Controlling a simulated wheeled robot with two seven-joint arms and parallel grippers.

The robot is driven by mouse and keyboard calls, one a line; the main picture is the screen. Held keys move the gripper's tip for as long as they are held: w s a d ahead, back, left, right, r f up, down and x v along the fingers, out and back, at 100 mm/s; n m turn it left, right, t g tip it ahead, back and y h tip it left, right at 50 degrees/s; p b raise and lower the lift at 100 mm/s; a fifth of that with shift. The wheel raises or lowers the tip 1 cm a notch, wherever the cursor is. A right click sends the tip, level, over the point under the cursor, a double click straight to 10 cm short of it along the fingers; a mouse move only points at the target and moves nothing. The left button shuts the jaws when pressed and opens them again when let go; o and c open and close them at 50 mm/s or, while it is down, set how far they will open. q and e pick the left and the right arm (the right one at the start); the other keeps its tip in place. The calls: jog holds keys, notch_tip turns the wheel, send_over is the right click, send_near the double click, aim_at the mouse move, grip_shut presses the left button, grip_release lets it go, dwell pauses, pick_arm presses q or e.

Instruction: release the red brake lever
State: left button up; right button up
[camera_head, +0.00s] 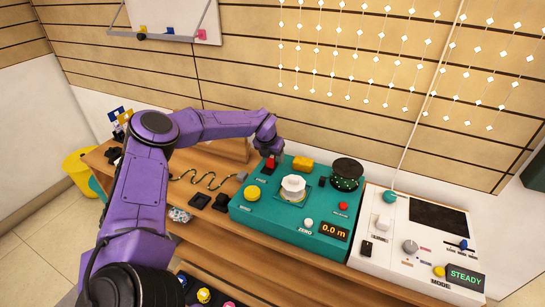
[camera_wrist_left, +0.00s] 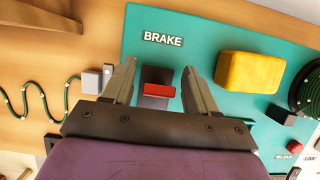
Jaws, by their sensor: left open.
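The red brake lever (camera_head: 270,163) stands at the back left of the teal control panel (camera_head: 260,217). In the left wrist view the lever (camera_wrist_left: 158,91) is a red bar on a dark block, under the white word BRAKE. My left gripper (camera_wrist_left: 158,75) is open, with one finger on each side of the lever and a gap visible on both sides. In the head view my left gripper (camera_head: 268,150) is just above and behind the lever. My right gripper is not in view.
A yellow block (camera_head: 303,163) and a dark spool (camera_head: 346,173) stand right of the lever. A white hexagonal knob (camera_head: 293,186) is in front. A white panel (camera_head: 410,242) stands to the right. A green cord (camera_head: 207,180) lies on the wooden bench to the left.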

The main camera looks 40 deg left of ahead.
aim_at(271, 158)
pick_arm(q)
jog(key=shift+f, duration=0.15)
jog(key=c, duration=1)
jog(key=shift+o, duration=0.2)
jog(key=shift+s+d+t+b, duration=0.1)
jog(key=shift+s+t+b, duration=0.1)
jog(key=shift+t+b, duration=0.4)
jog(key=t+b, duration=0.2)
jog(key=b, duration=0.2)
jog(key=s+t+y+b, duration=0.1)
jog(key=t+b, duration=0.1)
jog(key=b, duration=0.2)
jog(key=s+t+y+b, duration=0.1)
jog(key=t+b, duration=0.1)
jog(key=b, duration=0.2)
jog(key=shift+s+d, duration=0.25)
jog(key=shift+d, duration=0.15)
jog(key=shift+s+r+t+y+b, duration=0.15)
jog(key=shift+r+t+y+b, duration=0.15)
jog(key=shift+t+b, duration=0.35)
jog(key=o, duration=1)
jog(key=shift+c, duration=0.2)
